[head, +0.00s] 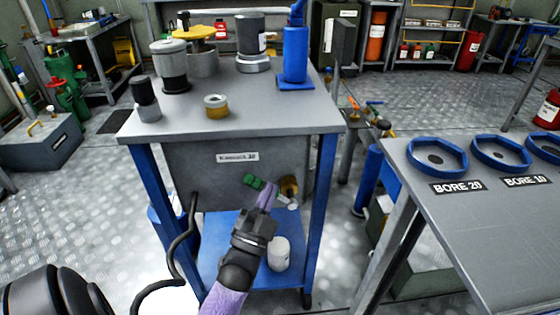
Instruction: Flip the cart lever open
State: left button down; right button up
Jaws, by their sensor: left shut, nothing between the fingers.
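The cart (180,128) has a grey top, blue legs and a blue lower shelf. A green-handled lever (254,182) sticks out in front of its grey front panel, beside a brass-coloured fitting (288,187). My left gripper (268,190) reaches up from below, with its purple fingers shut and empty. Its fingertips are just right of the green handle, close to the fitting, and partly cover the lever between them. I cannot tell whether they touch it. My right gripper is not in view.
A white canister (279,254) stands on the lower shelf behind my wrist. A black hose (180,245) hangs at the cart's left. Cylinders and a blue stand (295,55) occupy the top. A grey table (450,230) with blue rings stands to the right.

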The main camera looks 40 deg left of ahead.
pick_arm(q)
jog(key=f+n+y+b, duration=0.1)
jog(key=n, duration=0.1)
jog(key=s+a+f+n+y+b, duration=0.1)
jog(key=f+n+y, duration=0.1)
jog(key=f+n+g+y+b, duration=0.1)
jog(key=n, duration=0.1)
jog(key=shift+s+a+f+y+b, duration=0.25)
jog(key=shift+s+a+y+b, duration=0.05)
jog(key=shift+s+y+b, duration=0.1)
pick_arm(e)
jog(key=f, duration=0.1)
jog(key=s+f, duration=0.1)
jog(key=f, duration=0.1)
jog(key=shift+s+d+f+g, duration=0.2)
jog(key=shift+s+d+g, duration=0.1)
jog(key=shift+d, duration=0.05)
pick_arm(q)
jog(key=shift+f, duration=0.1)
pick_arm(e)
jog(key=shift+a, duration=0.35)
